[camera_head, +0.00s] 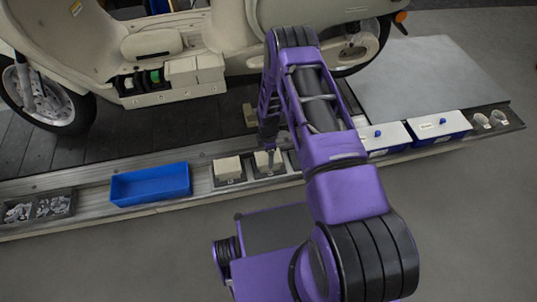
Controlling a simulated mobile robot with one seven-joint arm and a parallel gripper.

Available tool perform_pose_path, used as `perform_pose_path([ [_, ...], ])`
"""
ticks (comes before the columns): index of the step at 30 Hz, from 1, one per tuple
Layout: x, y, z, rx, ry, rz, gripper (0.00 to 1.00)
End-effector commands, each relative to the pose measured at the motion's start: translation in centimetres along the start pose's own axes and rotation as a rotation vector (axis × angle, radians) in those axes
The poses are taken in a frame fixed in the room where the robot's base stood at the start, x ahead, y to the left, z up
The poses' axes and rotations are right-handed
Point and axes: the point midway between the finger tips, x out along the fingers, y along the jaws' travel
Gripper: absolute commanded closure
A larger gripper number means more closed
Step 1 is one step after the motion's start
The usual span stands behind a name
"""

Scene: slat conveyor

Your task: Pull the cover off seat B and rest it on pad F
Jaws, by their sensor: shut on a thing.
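My purple arm reaches down to the ledge in front of the scooter, and my gripper (268,145) is shut on a cream block-shaped cover (263,161). The cover is at the right one of two dark square pads (284,169); I cannot tell whether it touches the pad. A similar cream cover (228,167) sits on the left pad (219,184). On the scooter's side is a row of seats (157,98). Two cream covers (181,70) are at its right end, and the left seats show dark and green parts uncovered. The seat and pad letters are too small to read.
A blue tray (150,201) and a bin of small metal parts (38,208) stand left on the ledge. White-lidded blue boxes (439,125) and clear cups (490,119) are at the right. The cream scooter (95,45) stands behind. A small tan block (249,114) lies near my arm.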

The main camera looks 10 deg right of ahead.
Motion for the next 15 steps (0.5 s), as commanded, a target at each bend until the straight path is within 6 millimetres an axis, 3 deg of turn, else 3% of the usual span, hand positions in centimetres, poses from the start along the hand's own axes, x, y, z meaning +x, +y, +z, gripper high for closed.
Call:
perform_pose_path([
  [8,-0.02,0.03,-0.01,0.0,0.0,0.0,0.85],
  [9,-0.02,0.03,-0.01,0.0,0.0,0.0,0.13],
  [11,-0.03,0.02,-0.01,0.0,0.0,0.0,0.02],
  [15,-0.02,0.02,-0.01,0.0,0.0,0.0,0.0],
])
